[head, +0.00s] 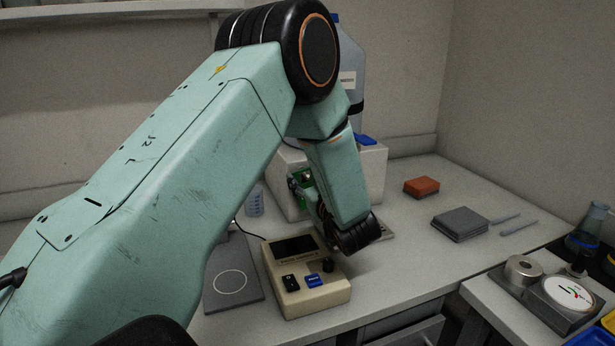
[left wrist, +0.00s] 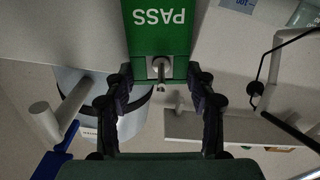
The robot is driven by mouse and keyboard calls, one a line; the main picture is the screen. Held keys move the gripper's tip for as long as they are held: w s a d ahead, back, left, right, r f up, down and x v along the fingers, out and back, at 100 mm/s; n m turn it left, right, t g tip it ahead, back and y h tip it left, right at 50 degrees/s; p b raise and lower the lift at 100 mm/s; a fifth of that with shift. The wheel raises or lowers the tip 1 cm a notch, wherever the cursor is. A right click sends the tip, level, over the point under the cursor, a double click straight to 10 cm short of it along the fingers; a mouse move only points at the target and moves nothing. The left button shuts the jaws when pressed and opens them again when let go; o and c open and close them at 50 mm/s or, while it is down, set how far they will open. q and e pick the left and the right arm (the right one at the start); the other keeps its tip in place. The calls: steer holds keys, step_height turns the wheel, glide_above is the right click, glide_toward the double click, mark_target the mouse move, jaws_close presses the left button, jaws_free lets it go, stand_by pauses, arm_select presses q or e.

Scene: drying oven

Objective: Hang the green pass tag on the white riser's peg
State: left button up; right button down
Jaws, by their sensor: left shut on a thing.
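The green pass tag (left wrist: 160,28) is between the fingertips of my left gripper (left wrist: 160,76) in the left wrist view, its lettering upside down. A pale, round peg-like end with a small hook (left wrist: 160,68) shows at the tag's near edge. I cannot tell whether it passes through the tag's hole. In the head view a small green patch of the tag (head: 306,178) shows beside the white riser (head: 374,178). My left gripper there (head: 300,186) is mostly hidden by my arm. My right gripper is not in view.
A large bottle (head: 351,100) stands behind my arm. A beige control box (head: 306,290) sits just in front of the gripper. A dark pad (head: 233,304) lies left of it. An orange block (head: 421,187) and grey slabs (head: 460,223) lie right, with bare bench between.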

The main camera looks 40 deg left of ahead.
arm_select(q)
steer(key=o, duration=0.8)
steer(key=v, duration=1.2)
steer(key=shift+w, duration=0.1)
steer(key=x, duration=1.2)
steer(key=shift+s+d+r, duration=0.15)
steer(key=shift+s+r, duration=0.05)
